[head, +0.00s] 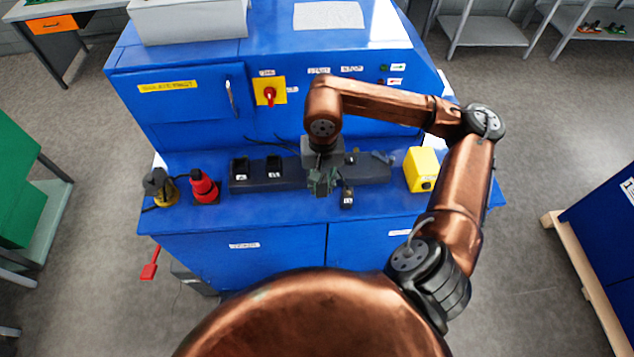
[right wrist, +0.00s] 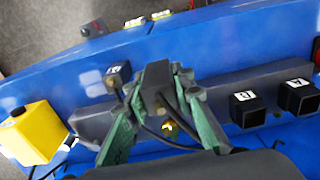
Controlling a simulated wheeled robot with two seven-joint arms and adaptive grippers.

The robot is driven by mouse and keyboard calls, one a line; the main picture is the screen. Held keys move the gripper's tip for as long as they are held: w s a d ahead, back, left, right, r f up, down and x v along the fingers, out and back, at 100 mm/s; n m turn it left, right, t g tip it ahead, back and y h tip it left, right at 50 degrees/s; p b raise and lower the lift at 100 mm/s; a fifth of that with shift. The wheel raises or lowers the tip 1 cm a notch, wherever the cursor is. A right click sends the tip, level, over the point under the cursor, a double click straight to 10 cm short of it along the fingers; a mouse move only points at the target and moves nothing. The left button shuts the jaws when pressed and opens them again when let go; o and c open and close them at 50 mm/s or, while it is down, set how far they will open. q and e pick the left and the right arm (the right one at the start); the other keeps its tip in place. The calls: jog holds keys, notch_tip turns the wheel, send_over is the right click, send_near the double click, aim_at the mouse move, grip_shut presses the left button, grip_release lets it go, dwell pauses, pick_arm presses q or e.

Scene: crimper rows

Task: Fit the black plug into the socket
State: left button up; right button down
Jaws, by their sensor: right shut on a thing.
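My right gripper (head: 322,185) is shut on a dark block with a cable, which looks like the black plug (right wrist: 157,85). The plug sits between the green fingertips in the right wrist view, over the front of a dark grey strip (head: 375,170). Two black square sockets (head: 240,169) (head: 273,167) with white labels stand on the strip, left of the gripper in the head view. They also show at the right of the right wrist view (right wrist: 298,97). The plug is apart from these two. The gripper hides the strip's middle. My left gripper is not in view.
A small black labelled block (head: 347,199) with a cable stands close beside the gripper. A yellow box (head: 422,169) is at the right, a red part (head: 203,187) and a black-yellow part (head: 160,188) at the left. The blue bench front (head: 270,208) is clear.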

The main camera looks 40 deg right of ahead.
jog(key=w+f, duration=0.1)
jog(key=w+d+f, duration=0.1)
jog(key=f, duration=0.2)
jog(key=shift+w+d+p, duration=0.35)
jog(key=shift+w+p, duration=0.05)
jog(key=shift+w+d+f, duration=0.15)
jog(key=shift+w+f, duration=0.25)
jog(key=shift+f, duration=0.15)
jog(key=f, duration=0.1)
jog(key=f+p, duration=0.1)
jog(key=f, duration=0.1)
jog(key=shift+w+d+p, duration=0.1)
jog(key=shift+w+p, duration=0.15)
jog(key=shift+p, duration=0.1)
jog(key=shift+f, duration=0.65)
jog(key=c, duration=1.7)
grip_release()
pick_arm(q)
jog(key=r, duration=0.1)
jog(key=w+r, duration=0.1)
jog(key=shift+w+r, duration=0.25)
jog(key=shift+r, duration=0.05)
pick_arm(e)
jog(key=shift+o, duration=0.2)
